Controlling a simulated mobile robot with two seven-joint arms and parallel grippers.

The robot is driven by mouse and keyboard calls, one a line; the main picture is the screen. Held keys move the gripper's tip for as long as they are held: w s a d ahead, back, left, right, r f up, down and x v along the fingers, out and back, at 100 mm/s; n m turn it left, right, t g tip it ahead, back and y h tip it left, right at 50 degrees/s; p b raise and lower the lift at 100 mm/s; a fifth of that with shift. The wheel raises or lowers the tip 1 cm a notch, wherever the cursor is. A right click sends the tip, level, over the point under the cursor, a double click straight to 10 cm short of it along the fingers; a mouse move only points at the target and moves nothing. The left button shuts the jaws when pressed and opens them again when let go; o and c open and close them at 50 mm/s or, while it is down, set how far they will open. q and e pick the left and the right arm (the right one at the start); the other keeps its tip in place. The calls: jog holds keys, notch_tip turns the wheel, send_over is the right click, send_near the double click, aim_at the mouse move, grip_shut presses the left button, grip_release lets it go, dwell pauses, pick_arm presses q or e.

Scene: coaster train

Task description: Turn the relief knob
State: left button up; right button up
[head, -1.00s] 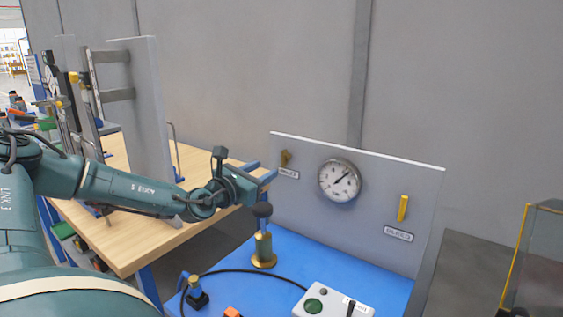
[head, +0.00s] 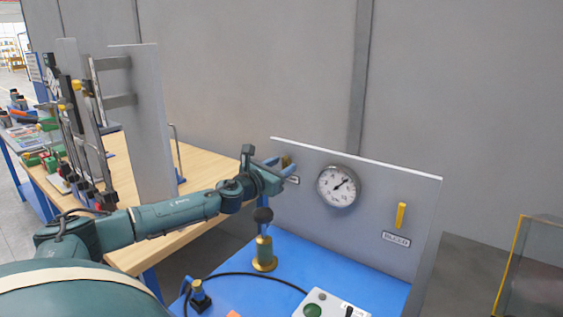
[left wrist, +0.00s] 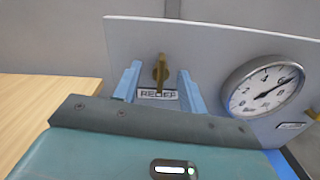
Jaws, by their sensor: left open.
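The relief knob (left wrist: 160,72) is a small brass handle on the grey panel (left wrist: 215,45), standing upright above a label reading RELIEF (left wrist: 158,94). In the head view the knob (head: 287,161) is partly hidden by my gripper. My left gripper (head: 286,171) is open in front of the panel. In the left wrist view its two blue fingers (left wrist: 156,84) stand on either side of the knob and label, with the knob between and slightly beyond them. I cannot tell whether either finger touches the panel. My right gripper is not in view.
A round gauge (head: 338,186) and a yellow handle (head: 401,215) are on the panel to the right. A brass post with a black ball (head: 264,245) stands on the blue bench (head: 240,289) below my gripper. A wooden table (head: 215,160) is behind my left arm.

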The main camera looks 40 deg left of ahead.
pick_arm(q)
jog(key=shift+w, duration=0.3)
grip_shut()
dwell(0.4)
